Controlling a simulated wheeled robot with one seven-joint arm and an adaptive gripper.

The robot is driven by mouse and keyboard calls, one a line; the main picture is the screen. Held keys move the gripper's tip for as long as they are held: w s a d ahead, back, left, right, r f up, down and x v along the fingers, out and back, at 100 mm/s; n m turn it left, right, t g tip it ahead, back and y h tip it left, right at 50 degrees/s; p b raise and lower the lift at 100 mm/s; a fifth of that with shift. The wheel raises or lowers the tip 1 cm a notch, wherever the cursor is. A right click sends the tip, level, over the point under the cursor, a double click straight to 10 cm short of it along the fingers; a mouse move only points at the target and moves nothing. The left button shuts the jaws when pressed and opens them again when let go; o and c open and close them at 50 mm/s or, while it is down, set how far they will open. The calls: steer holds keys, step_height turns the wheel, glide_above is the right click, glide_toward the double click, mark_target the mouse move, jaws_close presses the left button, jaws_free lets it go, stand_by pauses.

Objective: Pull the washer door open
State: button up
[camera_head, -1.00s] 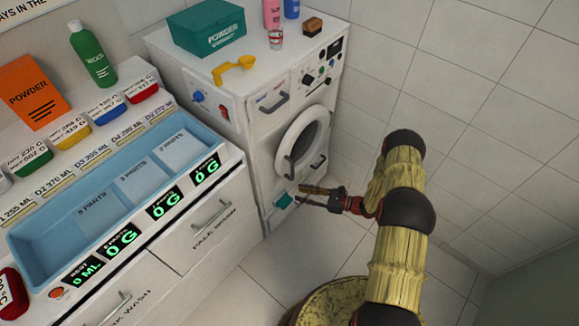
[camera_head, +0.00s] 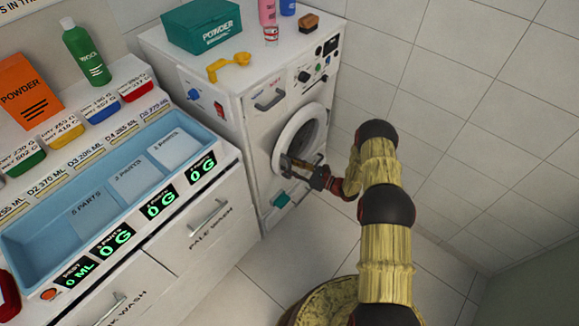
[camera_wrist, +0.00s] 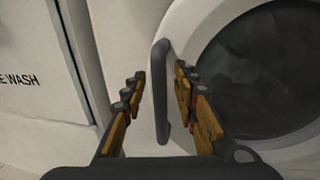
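The washer (camera_head: 262,120) is a white front-loader. Its round door (camera_head: 298,128) has a white ring and dark glass, and looks shut. In the wrist view the door's ring (camera_wrist: 188,22) and glass fill the right side. A dark vertical handle (camera_wrist: 160,92) sits at the door's left edge. My gripper (camera_head: 290,162) is at the lower left of the door. In the wrist view my gripper (camera_wrist: 157,85) is open, with one finger on each side of the handle. I cannot tell whether either finger touches it.
A counter with a blue tray (camera_head: 60,247) and several labelled containers stands left of the washer. A tiled wall is at right; floor in front is free.

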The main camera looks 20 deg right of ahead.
steer(key=shift+c, duration=1.2)
jaws_close()
